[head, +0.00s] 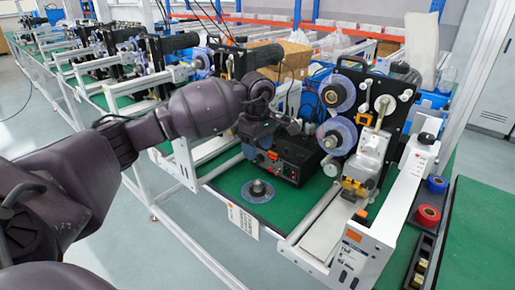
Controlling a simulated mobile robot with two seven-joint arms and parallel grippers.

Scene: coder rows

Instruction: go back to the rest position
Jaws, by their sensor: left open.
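My left arm reaches in from the left, and its dark gripper (262,146) hangs over the green table (218,196), in front of the black control box (302,158). The gripper is open, and I see nothing held in it. Its fingertips are small and dark against the box, so I cannot tell whether they touch it. My right gripper is not in view.
A round disc with a hub (257,190) lies on the table below the gripper. To the right stands a coder machine with blue film rolls (337,135) and a white frame (366,245). Red and blue rolls (428,215) sit at the far right. More coders line the back left.

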